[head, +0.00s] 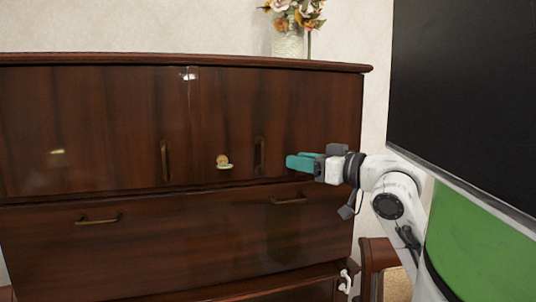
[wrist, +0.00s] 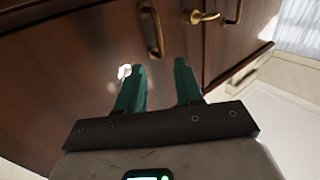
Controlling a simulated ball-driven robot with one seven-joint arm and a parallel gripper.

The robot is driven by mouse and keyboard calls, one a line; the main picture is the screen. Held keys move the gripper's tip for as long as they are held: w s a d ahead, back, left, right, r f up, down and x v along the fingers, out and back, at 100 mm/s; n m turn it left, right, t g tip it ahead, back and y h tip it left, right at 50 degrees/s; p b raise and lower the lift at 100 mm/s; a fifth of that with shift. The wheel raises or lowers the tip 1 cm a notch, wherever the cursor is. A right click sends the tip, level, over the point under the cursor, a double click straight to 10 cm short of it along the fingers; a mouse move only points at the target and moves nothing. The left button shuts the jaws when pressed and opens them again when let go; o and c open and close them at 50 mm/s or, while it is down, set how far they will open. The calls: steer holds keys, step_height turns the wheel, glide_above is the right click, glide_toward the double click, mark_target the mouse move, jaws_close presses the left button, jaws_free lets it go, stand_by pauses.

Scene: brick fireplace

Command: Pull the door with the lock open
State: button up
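A dark wood cabinet has two upper doors side by side. The door with the lock (head: 310,110) is the right one and looks closed. The brass lock (head: 222,162) is on its left part, with a vertical brass handle (head: 259,154) just to its right. In the wrist view the handle (wrist: 152,30) is ahead of the fingers and the lock (wrist: 204,17) is at the upper right. My gripper (head: 292,161) is in front of this door, to the right of the handle. In the wrist view my gripper (wrist: 160,66) has its teal fingers apart, with nothing between them.
The left door (head: 85,120) has its own handle (head: 165,160). Below is a drawer (head: 170,245) with two handles. A flower vase (head: 288,44) stands on the cabinet top. A large black panel (head: 465,100) fills the right side.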

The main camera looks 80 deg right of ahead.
mark_target(268, 155)
steer(key=p+x, duration=0.3)
steer(key=x, duration=0.7)
steer(key=shift+w+f, duration=0.1)
steer(key=shift+w, duration=0.05)
jaws_close()
stand_by(1.1)
